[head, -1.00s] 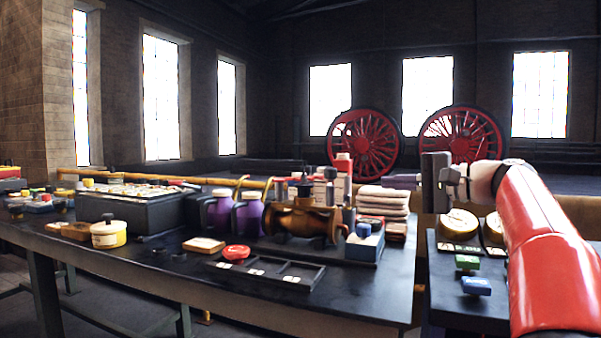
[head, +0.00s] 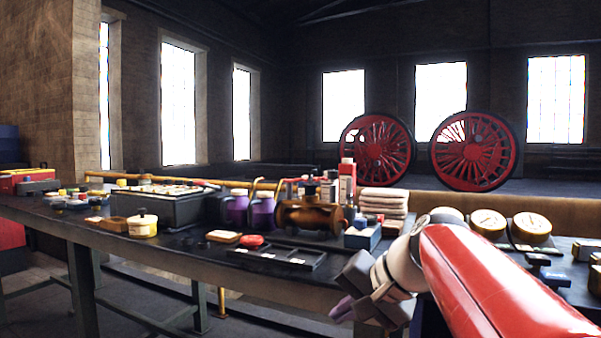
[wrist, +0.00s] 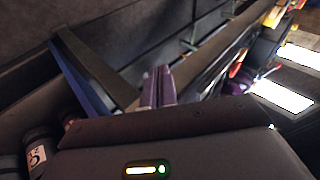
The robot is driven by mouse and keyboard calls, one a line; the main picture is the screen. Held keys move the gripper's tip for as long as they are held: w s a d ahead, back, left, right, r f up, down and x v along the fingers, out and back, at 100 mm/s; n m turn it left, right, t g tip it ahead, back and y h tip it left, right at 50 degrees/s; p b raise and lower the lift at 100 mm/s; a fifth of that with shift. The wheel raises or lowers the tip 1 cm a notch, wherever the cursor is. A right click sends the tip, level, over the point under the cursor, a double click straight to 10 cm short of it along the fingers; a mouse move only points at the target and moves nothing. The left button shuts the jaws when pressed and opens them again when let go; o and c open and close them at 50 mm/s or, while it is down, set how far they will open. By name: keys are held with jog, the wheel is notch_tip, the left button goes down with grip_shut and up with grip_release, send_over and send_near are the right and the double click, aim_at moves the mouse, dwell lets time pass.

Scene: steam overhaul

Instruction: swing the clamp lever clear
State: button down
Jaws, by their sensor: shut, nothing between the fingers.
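I cannot make out the clamp lever for certain in either view. A brass valve body (head: 310,217) sits on the dark workbench (head: 178,246), right of the middle, with dark fittings around it too small to read. My gripper (head: 341,309) is low in front of the bench's front edge, well apart from the valve, pointing down and left. In the wrist view my two purplish fingers (wrist: 157,86) are together and hold nothing.
Purple jugs (head: 262,214) stand left of the valve, and a shallow black tray (head: 303,257) lies in front. A blue box (head: 362,237) and folded cloths (head: 384,202) stand right. Round gauges (head: 488,223) lie on the right-hand bench.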

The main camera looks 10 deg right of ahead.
jog(key=s+f+n+g+h, duration=0.1)
jog(key=s+f+n+h, duration=0.4)
jog(key=s+f, duration=1.3)
jog(key=shift+s+n+g, duration=0.2)
jog(key=shift+n+g, duration=0.1)
jog(key=shift+n, duration=0.5)
